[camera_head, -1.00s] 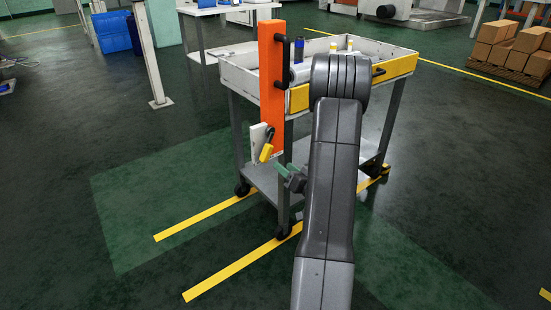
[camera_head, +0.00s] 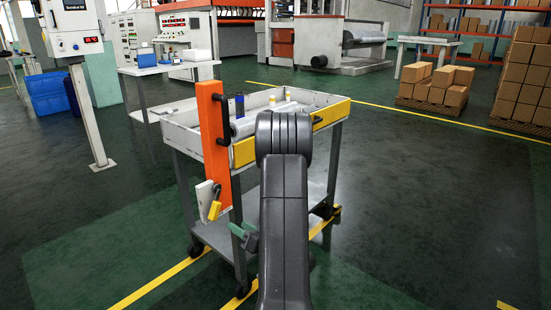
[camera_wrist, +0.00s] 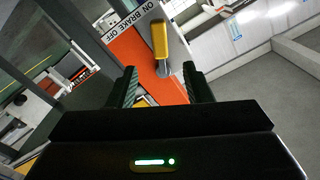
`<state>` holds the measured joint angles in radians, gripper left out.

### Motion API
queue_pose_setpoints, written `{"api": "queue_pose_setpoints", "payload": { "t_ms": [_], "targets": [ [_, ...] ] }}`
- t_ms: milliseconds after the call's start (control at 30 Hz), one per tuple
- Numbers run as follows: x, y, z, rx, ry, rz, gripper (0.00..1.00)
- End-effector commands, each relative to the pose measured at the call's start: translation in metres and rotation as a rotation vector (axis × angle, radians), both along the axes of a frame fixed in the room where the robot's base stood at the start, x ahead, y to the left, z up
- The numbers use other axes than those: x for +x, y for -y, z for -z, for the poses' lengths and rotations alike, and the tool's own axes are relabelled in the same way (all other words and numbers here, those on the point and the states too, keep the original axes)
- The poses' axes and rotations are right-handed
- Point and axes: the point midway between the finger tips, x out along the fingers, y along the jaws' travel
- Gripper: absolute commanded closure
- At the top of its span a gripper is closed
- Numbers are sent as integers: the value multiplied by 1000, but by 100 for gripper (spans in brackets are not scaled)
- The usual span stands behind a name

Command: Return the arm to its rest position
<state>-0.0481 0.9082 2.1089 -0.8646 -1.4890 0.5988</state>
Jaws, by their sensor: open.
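My arm (camera_head: 284,230) reaches forward from the bottom of the head view, bent at a dark joint in front of the cart (camera_head: 183,139). My gripper (camera_head: 244,236) shows partly beside the arm, below and right of the brake lever. In the wrist view my gripper (camera_wrist: 159,70) has its two green-faced fingers apart, with nothing held between them. The brake lever's yellow handle (camera_wrist: 160,40) appears just beyond the fingertips, on a plate marked "ON BRAKE OFF". The lever (camera_head: 214,210) also shows in the head view, low on the cart's orange post (camera_head: 212,130).
Film rolls and a blue-capped bottle (camera_head: 239,104) are in the cart's tray. A control box on a post (camera_head: 84,110) and blue bins (camera_head: 45,92) stand left. Boxes on a pallet (camera_head: 434,85) are at right. Open floor lies on both sides of the cart.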

Motion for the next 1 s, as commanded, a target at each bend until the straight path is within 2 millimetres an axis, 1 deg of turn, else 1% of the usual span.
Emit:
{"api": "queue_pose_setpoints", "payload": {
  "t_ms": [33, 300, 500, 700, 833, 1000],
  "targets": [
    [4, -8, 0, 1, 2, -4, 55],
    [36, -49, 1, -1, 3, -5, 55],
    [58, -76, 0, 1, 3, -3, 55],
    [70, -91, 0, 0, 2, 0, 55],
    [73, -94, 0, 1, 1, 0, 55],
    [73, -94, 0, -2, 4, 0, 55]
  ]
}}
